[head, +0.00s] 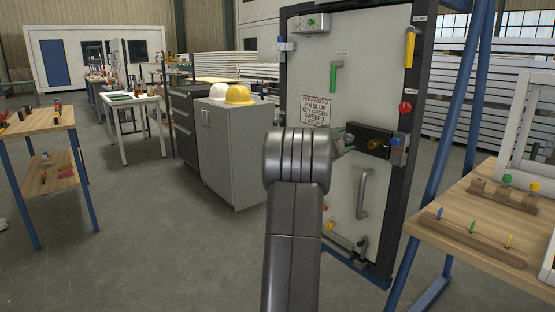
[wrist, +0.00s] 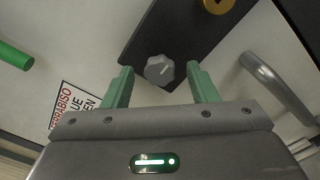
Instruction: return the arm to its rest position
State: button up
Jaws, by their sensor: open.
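My arm reaches up from the bottom of the head view to the white door panel (head: 345,190). My gripper (wrist: 160,69) is open, with its two green fingers spread on either side of a grey knob (wrist: 159,70) in the wrist view. Nothing is visibly held; whether the fingers touch the knob I cannot tell. The knob sits on a black lock plate (wrist: 185,35). In the head view my gripper (head: 345,140) is partly hidden by my wrist, in front of the black lock box (head: 372,137) with a brass disc.
A grey pull handle (head: 363,193) stands out below the lock. Green (head: 335,77) and yellow (head: 410,47) levers are higher on the panel. A blue frame post (head: 450,120) and wooden table (head: 480,240) are at right. A grey cabinet (head: 235,155) stands left; floor between is open.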

jog(key=shift+r+n+p, duration=0.15)
jog(key=shift+n+p, duration=1.35)
jog(key=shift+p, duration=1.3)
jog(key=shift+r+n+p, duration=0.15)
jog(key=shift+n+p, duration=1.35)
jog(key=shift+p, duration=1.25)
jog(key=n+p, duration=0.3)
jog(key=p, duration=0.5)
jog(key=shift+n, duration=0.4)
jog(key=shift+p, duration=0.7)
jog(key=shift+f+n+p, duration=0.2)
jog(key=shift+n+p, duration=0.7)
jog(key=shift+p, duration=0.5)
